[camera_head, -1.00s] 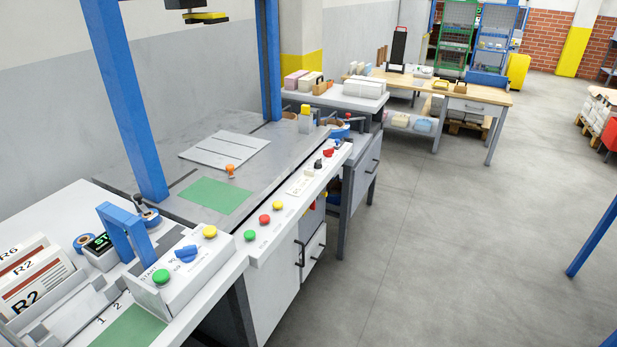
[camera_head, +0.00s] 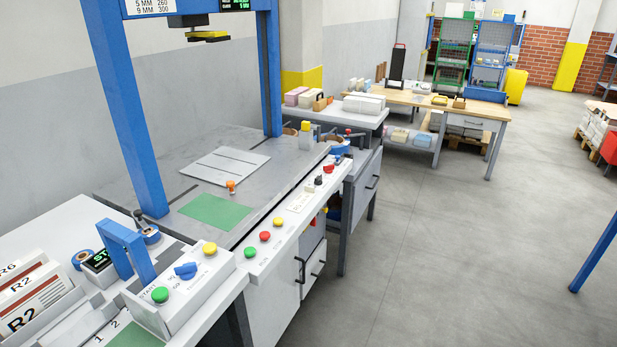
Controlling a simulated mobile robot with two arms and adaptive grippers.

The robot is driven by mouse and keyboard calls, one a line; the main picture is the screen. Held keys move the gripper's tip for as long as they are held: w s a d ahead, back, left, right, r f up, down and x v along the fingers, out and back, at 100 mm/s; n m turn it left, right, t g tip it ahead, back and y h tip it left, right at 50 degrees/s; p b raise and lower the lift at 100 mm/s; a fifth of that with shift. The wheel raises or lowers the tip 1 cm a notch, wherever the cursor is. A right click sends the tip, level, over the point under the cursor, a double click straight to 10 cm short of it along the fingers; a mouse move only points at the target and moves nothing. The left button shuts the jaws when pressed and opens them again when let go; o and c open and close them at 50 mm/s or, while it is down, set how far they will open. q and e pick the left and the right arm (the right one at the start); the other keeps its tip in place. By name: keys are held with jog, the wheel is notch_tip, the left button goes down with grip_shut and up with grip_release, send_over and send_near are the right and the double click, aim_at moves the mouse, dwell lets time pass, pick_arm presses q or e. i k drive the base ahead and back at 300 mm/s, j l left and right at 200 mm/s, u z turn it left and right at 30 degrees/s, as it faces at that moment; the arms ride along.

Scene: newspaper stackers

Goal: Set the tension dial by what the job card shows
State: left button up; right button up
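A blue knob (camera_head: 186,270) sits on the white control box (camera_head: 205,287) at lower left, between a green and a yellow button. A small black knob (camera_head: 318,181) sits farther along the front rail. I cannot tell which is the tension dial. A white chart (camera_head: 152,5), cut off at the top, reads "5 MM 260" and "9 MM 300". A dark display (camera_head: 238,4) with green text hangs beside it, also cut off. White cards marked R2 (camera_head: 35,290) stand at the left edge; I cannot tell which is the job card. Neither gripper is in view.
The blue-framed machine has a grey table (camera_head: 170,178) with a pale plate (camera_head: 224,165) and a green pad (camera_head: 214,212). Red, yellow and green buttons line its front rail. A wooden workbench (camera_head: 470,112) stands behind. The grey floor (camera_head: 430,240) at right is open.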

aim_at(317, 180)
jog(key=i+l+u, duration=0.15)
jog(key=u, duration=0.3)
jog(key=i+l+u, duration=0.15)
jog(key=u, duration=0.3)
jog(key=i+l+u, duration=0.15)
jog(key=l, duration=0.3)
jog(key=i+l+u, duration=0.1)
jog(key=l, duration=0.35)
jog(key=i+l+u, duration=0.15)
jog(key=l, duration=0.35)
jog(key=i+l+u, duration=0.1)
jog(key=l, duration=0.35)
jog(key=i+l+u, duration=0.15)
jog(key=l, duration=0.35)
jog(key=k, duration=0.05)
